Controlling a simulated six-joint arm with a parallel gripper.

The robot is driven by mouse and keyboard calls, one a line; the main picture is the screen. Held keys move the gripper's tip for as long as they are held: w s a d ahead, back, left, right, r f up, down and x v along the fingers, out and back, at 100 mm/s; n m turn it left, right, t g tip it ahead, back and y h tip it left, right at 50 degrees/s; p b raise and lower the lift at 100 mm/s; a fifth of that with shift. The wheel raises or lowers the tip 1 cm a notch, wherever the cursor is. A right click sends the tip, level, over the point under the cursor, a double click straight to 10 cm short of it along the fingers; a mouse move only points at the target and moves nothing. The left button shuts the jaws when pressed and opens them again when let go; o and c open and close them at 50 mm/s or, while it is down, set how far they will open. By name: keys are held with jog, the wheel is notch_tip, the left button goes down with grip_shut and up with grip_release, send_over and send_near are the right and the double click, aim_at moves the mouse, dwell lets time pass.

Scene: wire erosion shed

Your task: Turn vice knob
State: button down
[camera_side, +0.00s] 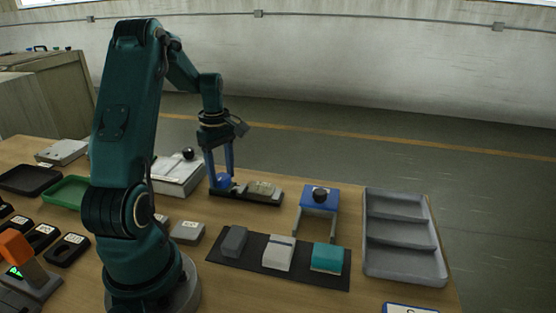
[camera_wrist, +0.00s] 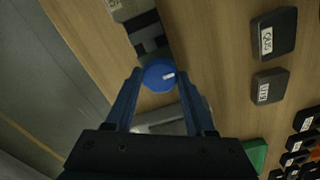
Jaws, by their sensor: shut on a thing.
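The vice (camera_side: 262,191) is a low dark base with grey jaws, standing on the wooden table behind the black mat. Its round blue knob (camera_side: 224,181) is at the vice's left end. The knob also shows in the wrist view (camera_wrist: 158,75), with a short white mark on its right side. My gripper (camera_side: 221,175) points down over the knob, its two blue fingers on either side of it. In the wrist view my gripper (camera_wrist: 160,77) is shut on the knob. The vice body (camera_wrist: 148,33) runs up from the knob there.
Left of the vice is a pale box (camera_side: 175,178) with a black knob. To its right are a blue-topped stand (camera_side: 320,197) and a grey compartment tray (camera_side: 388,266). A black mat (camera_side: 259,267) with three blocks lies in front. A green tray (camera_side: 66,190) is at left.

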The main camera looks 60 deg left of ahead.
aim_at(222, 176)
jog(key=shift+c, duration=1.3)
grip_release()
jog(key=shift+r, duration=0.15)
jog(key=shift+r, duration=2.45)
